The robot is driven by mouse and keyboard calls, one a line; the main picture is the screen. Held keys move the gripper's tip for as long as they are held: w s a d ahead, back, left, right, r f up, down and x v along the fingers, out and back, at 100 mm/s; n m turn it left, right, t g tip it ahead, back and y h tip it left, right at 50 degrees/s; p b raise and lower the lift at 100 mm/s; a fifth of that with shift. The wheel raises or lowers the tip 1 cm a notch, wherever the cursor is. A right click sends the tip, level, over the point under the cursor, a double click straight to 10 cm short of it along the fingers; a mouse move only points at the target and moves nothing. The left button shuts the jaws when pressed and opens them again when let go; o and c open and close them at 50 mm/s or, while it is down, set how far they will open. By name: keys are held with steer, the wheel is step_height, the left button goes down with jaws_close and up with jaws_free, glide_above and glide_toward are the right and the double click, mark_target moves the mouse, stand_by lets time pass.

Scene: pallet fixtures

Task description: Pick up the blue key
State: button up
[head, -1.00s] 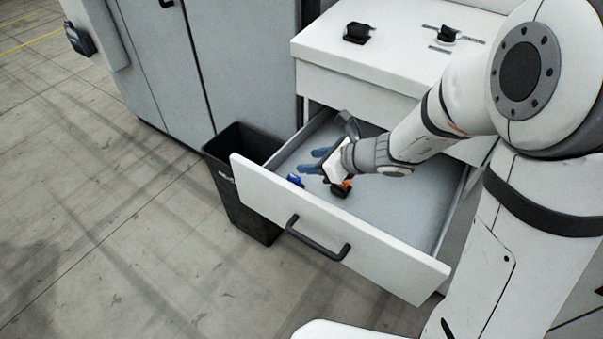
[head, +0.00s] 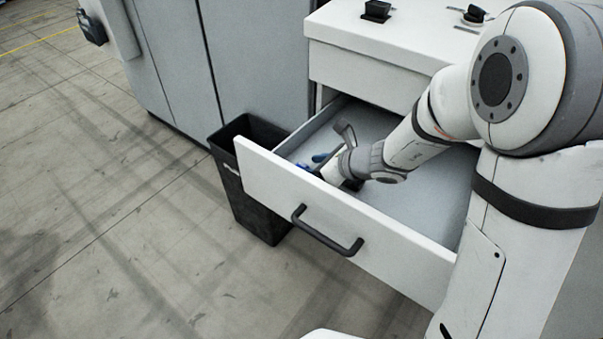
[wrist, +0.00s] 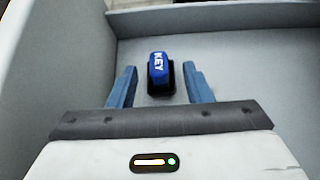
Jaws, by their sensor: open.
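The blue key (wrist: 159,68) has a blue head marked "KEY" and sits on a black base in the drawer. In the wrist view it lies between and slightly beyond the two blue fingers of my gripper (wrist: 160,88). The fingers are open, with a gap on each side of the key. In the head view a small bit of blue, likely the key (head: 303,166), shows near the drawer's front left corner. My gripper (head: 318,162) is lowered into the drawer beside it, and my wrist hides most of the fingers.
The open drawer (head: 425,218) has raised walls close to the key and a black front handle (head: 325,232). A black bin (head: 240,190) stands against its left side. The white cabinet top (head: 420,30) carries a black holder (head: 376,10) and a black knob-like part (head: 474,15).

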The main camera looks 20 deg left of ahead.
mark_target(306, 166)
steer(key=x, duration=0.4)
steer(key=shift+w+f, duration=0.1)
steer(key=shift+c, duration=0.4)
jaws_close()
